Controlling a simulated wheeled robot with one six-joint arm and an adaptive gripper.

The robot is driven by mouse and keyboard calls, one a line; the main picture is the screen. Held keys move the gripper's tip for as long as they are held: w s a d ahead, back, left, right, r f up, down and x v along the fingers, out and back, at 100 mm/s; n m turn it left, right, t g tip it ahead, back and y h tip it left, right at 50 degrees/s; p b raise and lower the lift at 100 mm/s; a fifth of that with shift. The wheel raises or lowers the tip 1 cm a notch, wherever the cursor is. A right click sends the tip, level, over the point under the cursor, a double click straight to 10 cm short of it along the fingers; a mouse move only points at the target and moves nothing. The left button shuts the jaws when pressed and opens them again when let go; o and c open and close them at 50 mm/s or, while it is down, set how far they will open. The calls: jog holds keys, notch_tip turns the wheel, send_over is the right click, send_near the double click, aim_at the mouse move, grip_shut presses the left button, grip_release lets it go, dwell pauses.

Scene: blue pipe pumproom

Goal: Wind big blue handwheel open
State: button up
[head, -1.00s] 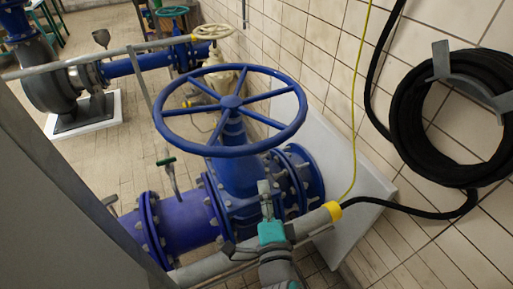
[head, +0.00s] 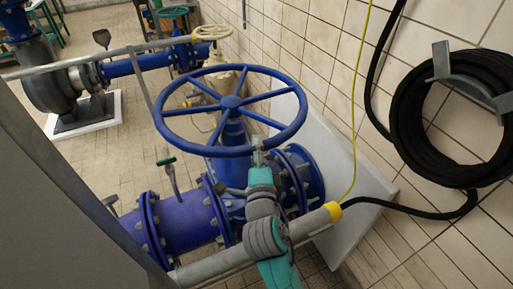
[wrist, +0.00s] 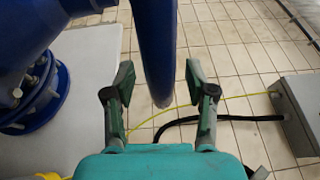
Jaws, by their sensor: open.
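The big blue handwheel (head: 230,103) sits on top of a blue valve, its spokes meeting at a central hub. In the head view my gripper (head: 258,150) is at the near right part of the wheel's rim, coming from below. In the wrist view the blue rim (wrist: 152,55) passes between the two spread fingers of my gripper (wrist: 156,92). The jaws are open, and a gap shows on each side of the rim. The valve body (head: 232,165) is partly hidden behind my arm.
A grey horizontal pipe (head: 225,262) with a yellow collar crosses in front of the valve. A coiled black hose (head: 445,120) hangs on the tiled wall at the right. A smaller cream handwheel (head: 212,32) stands behind. A grey panel fills the lower left.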

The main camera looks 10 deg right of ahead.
jog(key=shift+w, duration=0.45)
grip_shut()
jog(key=shift+d, duration=0.1)
